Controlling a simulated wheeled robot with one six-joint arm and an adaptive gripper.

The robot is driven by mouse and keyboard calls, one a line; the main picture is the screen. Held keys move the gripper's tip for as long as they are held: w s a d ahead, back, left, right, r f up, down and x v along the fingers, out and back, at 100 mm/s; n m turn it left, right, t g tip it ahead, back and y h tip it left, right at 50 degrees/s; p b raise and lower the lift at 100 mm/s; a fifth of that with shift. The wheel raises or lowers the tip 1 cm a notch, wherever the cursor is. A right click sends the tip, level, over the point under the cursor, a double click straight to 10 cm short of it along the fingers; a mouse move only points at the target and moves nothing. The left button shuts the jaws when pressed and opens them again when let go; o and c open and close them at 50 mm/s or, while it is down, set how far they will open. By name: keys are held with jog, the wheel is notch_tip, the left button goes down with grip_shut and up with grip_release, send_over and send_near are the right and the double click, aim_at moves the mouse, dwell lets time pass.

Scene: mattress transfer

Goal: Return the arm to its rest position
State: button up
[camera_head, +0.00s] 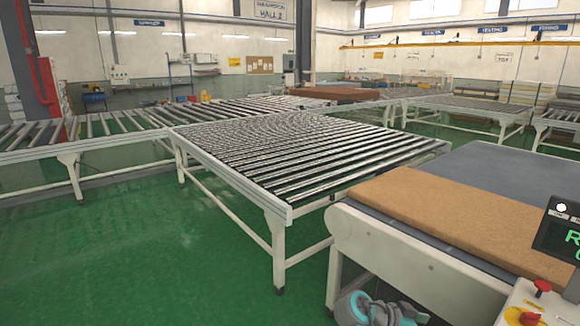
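Part of my arm, grey with teal caps, shows at the bottom edge, low beside the near white conveyor. The frame cuts it off, and I cannot make out gripper fingers or whether they are open or shut. A brown mattress-like slab (450,215) lies flat on the near belt conveyor (545,185), well above the visible arm part. The arm looks apart from the slab.
A roller table (300,155) stands just beyond the belt conveyor and joins a roller line (95,130) at left. A control panel with a red button (541,288) stands at bottom right. Another brown slab (335,94) lies farther back. Green floor (150,260) is clear at left.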

jog(key=s+a+f+n+t+y, duration=0.1)
jog(key=s+f+n+t+y, duration=0.25)
jog(key=f, duration=0.55)
jog(key=s+a+f+n+t, duration=0.2)
jog(key=s+f+n, duration=0.3)
jog(key=s+f, duration=0.3)
jog(key=s+a+f+n+t+y, duration=0.1)
jog(key=s+a+f+n+y, duration=0.15)
jog(key=s, duration=0.35)
jog(key=s+a+f+n+t+y, duration=0.2)
jog(key=s+a+f, duration=0.15)
jog(key=s, duration=0.35)
jog(key=s+a+r+n+t+y, duration=0.1)
jog(key=s+a+r+t+y, duration=0.15)
jog(key=s+r, duration=0.55)
jog(key=s+a+r+n+t+y, duration=0.1)
jog(key=s+a+r+n+y, duration=0.2)
jog(key=s, duration=0.9)
jog(key=s+a+r+m+t, duration=0.1)
jog(key=s+r, duration=0.4)
jog(key=r, duration=0.5)
jog(key=shift+a+t, duration=0.3)
jog(key=shift+t, duration=0.1)
